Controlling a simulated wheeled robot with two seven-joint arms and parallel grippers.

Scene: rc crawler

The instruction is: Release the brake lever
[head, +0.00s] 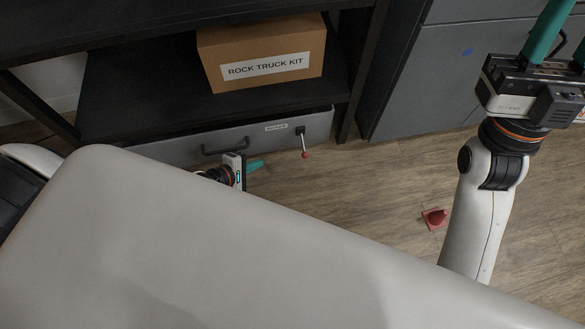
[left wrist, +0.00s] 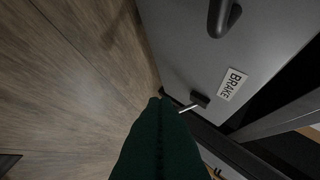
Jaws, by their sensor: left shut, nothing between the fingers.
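The brake lever (head: 304,143) hangs from a small black mount at the right end of a grey front panel under the shelf. It points down and ends in a red knob. In the left wrist view, its silver rod (left wrist: 188,107) runs from the black mount toward my fingertips, and the knob is hidden. A white BRAKE label (left wrist: 232,84) is beside the mount. My left gripper (head: 257,164) is shut and empty, left of the knob; its dark green fingers (left wrist: 160,104) reach close to the rod. Contact cannot be told. My right gripper (head: 564,36) is open, far from the lever, its fingertips cut off.
A black handle (head: 225,147) is on the panel's left part. A ROCK TRUCK KIT box (head: 262,50) sits on the black shelf above. Grey cabinets (head: 425,80) stand to the right.

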